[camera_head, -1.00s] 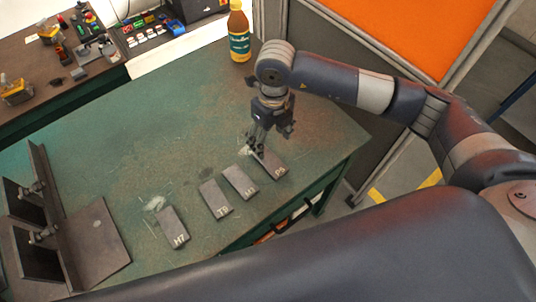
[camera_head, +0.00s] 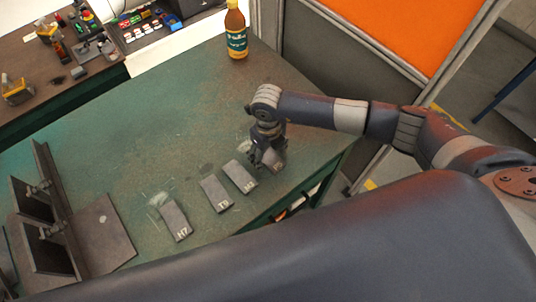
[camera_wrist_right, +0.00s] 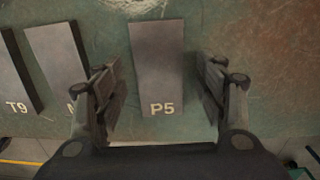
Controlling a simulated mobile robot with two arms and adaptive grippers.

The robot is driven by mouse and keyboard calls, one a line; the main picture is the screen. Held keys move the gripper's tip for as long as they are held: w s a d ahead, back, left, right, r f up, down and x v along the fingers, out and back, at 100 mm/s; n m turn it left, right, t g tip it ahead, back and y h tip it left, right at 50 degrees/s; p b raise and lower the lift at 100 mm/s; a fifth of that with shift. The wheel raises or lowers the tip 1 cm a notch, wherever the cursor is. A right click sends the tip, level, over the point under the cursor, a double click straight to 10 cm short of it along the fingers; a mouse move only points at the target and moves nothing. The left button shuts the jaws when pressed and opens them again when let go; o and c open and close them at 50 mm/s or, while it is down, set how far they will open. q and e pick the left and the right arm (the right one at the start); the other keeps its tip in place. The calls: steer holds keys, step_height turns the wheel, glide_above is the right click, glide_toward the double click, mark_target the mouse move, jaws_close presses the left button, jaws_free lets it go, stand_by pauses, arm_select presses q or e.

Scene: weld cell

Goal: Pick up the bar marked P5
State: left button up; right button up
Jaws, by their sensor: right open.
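The grey bar marked P5 (camera_wrist_right: 156,45) lies flat on the green table, its label readable in the right wrist view. My right gripper (camera_wrist_right: 158,72) is open, with one finger on each side of the bar and a gap of table showing on both sides. In the head view my right gripper (camera_head: 267,157) points down over the bar at the right end of the row and hides most of it. Whether the fingertips reach the table is hard to tell. My left gripper is not in view.
Similar bars lie to the left: one starting with M (camera_head: 240,177), one marked T9 (camera_head: 216,194) and one marked H7 (camera_head: 174,221). A metal fixture (camera_head: 103,232) stands at the left. A bottle (camera_head: 236,35) stands at the back. The table's middle (camera_head: 150,125) is clear.

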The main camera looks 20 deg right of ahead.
jaws_close()
steer(key=shift+r, duration=0.1)
steer(key=shift+w, duration=0.1)
